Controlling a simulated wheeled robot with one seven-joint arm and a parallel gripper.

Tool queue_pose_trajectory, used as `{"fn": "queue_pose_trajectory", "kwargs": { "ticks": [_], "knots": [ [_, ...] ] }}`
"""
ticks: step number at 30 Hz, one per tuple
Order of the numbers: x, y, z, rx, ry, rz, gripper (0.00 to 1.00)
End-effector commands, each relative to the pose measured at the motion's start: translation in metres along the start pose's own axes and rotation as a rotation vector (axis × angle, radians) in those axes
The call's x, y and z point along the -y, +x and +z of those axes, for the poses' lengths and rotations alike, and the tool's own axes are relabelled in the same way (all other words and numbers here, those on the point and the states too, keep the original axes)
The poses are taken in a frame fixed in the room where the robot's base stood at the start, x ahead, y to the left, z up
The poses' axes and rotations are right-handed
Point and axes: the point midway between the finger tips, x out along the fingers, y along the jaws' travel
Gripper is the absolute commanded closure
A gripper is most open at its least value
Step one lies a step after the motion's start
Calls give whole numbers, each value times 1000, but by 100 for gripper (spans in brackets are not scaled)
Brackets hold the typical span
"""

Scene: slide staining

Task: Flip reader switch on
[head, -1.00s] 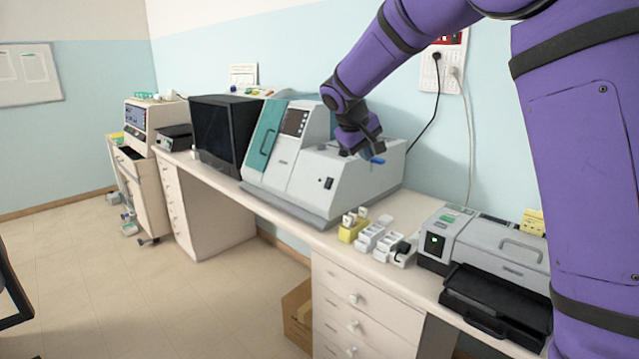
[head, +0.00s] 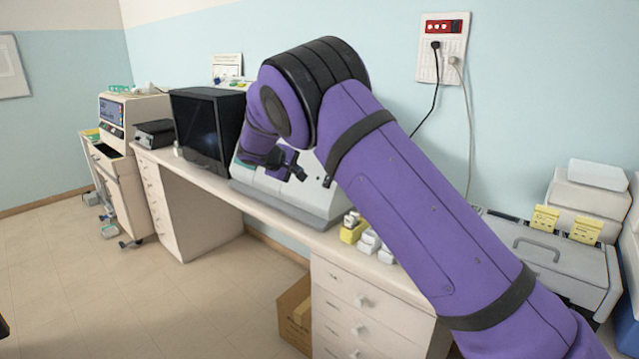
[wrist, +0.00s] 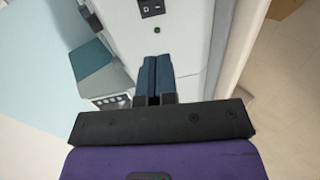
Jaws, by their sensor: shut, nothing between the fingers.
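The white machine (head: 285,190), which I take to be the reader, stands on the bench, largely hidden by my arm. A small black switch (head: 327,181) shows on its front, right beside my arm. My gripper (head: 300,174) is in front of the machine, left of that switch, with its fingers together. In the wrist view my shut, dark blue fingers (wrist: 157,72) point along a pale machine face. A black panel with light marks (wrist: 151,8) lies beyond the tips, with a small green light (wrist: 157,30) nearer. I cannot tell the switch's position.
A black-fronted box (head: 205,130) stands left of the machine. A yellow holder (head: 352,230) and white racks (head: 370,245) sit on the bench to its right. A grey device (head: 550,255) is farther right. The floor (head: 190,290) in front is mostly clear.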

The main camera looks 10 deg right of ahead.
Motion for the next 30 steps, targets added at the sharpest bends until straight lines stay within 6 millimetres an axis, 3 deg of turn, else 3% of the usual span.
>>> {"fn": "queue_pose_trajectory", "kwargs": {
  "ticks": [14,30],
  "knots": [
    [0,8,0,1,0,1,100],
    [0,102,0,2,0,1,100]
  ]
}}
